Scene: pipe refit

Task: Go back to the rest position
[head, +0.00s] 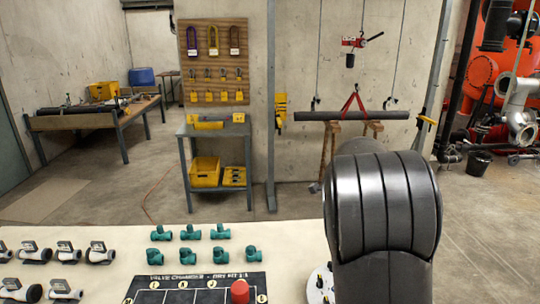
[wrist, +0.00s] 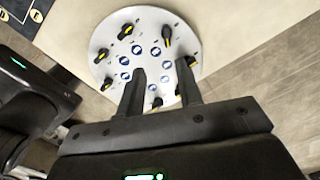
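My gripper (wrist: 161,84) shows in the wrist view with its two dark fingers apart and nothing between them. It is above a round white board (wrist: 112,47) that carries several black-and-yellow pieces and blue round marks. How high the fingers are above the board I cannot tell. In the head view my dark arm rises at the right of the table and hides most of the round board (head: 318,284); only its left edge shows. The gripper itself is hidden in the head view.
The pale table (head: 120,240) holds several teal pipe fittings (head: 190,232), several grey-white valves or meters (head: 68,250), and a dark mat (head: 190,285) with a red piece (head: 240,291). A blue-grey cart (head: 220,150) stands beyond the table. The floor right of it is open.

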